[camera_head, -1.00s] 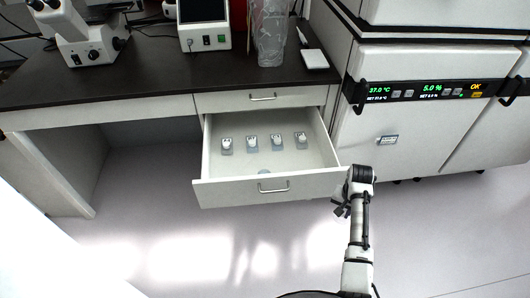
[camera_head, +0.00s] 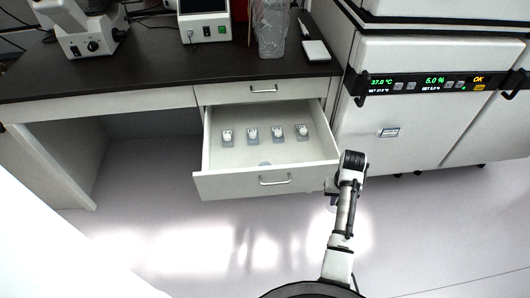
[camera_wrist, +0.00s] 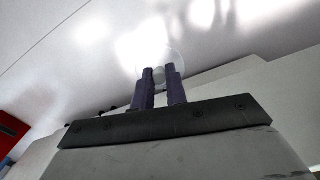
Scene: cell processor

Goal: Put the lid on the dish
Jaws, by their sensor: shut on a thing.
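My gripper (camera_wrist: 160,72) is shut on a clear round disc (camera_wrist: 162,56), which looks like the lid; its rim shows around and beyond the fingertips in the wrist view. In the head view my gripper (camera_head: 332,193) is just outside the right front corner of the open drawer, and the disc is hard to make out against the bright floor. A small, pale round thing (camera_head: 264,163), perhaps the dish, lies in the drawer near its front wall, partly hidden by that wall.
The open drawer (camera_head: 270,184) holds several small bottles (camera_head: 252,134) in a row at the back. The incubator (camera_head: 400,125) stands close to its right. A dark bench top (camera_head: 150,70) with a microscope (camera_head: 85,32) is above. The floor in front is clear.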

